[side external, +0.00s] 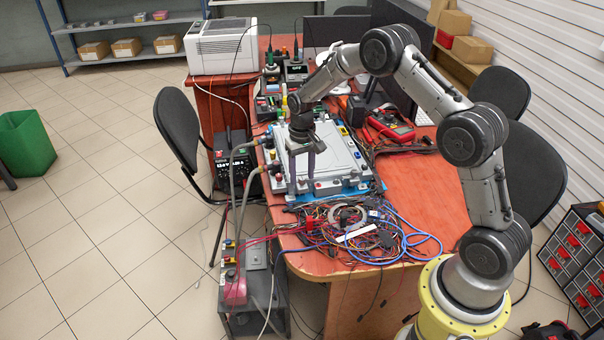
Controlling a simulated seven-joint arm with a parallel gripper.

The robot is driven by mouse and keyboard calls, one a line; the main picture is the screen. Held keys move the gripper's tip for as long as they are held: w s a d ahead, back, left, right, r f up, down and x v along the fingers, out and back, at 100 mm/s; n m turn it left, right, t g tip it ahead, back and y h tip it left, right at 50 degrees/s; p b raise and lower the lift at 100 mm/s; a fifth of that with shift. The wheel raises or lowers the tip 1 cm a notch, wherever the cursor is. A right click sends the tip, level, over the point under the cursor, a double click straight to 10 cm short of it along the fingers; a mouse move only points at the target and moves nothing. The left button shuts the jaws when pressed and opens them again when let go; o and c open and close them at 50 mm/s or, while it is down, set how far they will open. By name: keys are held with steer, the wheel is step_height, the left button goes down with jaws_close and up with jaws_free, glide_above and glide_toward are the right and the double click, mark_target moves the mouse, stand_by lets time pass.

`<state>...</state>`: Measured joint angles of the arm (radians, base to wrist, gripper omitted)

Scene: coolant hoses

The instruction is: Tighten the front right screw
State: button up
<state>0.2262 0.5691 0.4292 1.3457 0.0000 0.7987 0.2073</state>
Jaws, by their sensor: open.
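A flat grey-white unit (340,155) lies on a blue base (376,186) on the red table, with small coloured fittings along its edges. Two grey hoses (243,200) run from dark connectors at its left side down to equipment below the table edge. My gripper (302,186) points down over the front left part of the unit, its two fingers apart with nothing visible between them. Whether the fingertips touch the unit cannot be told. The front right screw is too small to make out. My gripper hides part of the unit's left side.
A tangle of coloured wires (352,232) covers the table in front of the unit. A red multimeter (390,124) lies behind right. Soldering stations (296,70) and a white printer (226,46) stand farther back. The table's right front (425,190) is clear. Chairs stand around the table.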

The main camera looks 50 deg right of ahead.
step_height(320, 180, up, 14)
steer(key=shift+f, duration=0.15)
stand_by(0.4)
step_height(320, 180, up, 10)
steer(key=f+t, duration=0.1)
steer(key=t, duration=0.1)
glide_above(301, 178)
steer(key=s+a, duration=0.2)
steer(key=a, duration=0.1)
steer(key=s+a+r+n+t, duration=0.2)
steer(key=s+a+r, duration=0.3)
steer(key=s+r, duration=0.5)
steer(key=s+a+n+t, duration=0.1)
steer(key=s+a, duration=0.1)
steer(key=s, duration=0.9)
steer(key=s+f+n, duration=0.2)
steer(key=s+f, duration=0.6)
steer(key=s, duration=0.1)
steer(key=shift+s+a+f+t, duration=0.2)
steer(key=shift+a+t, duration=0.1)
steer(key=shift+a, duration=0.15)
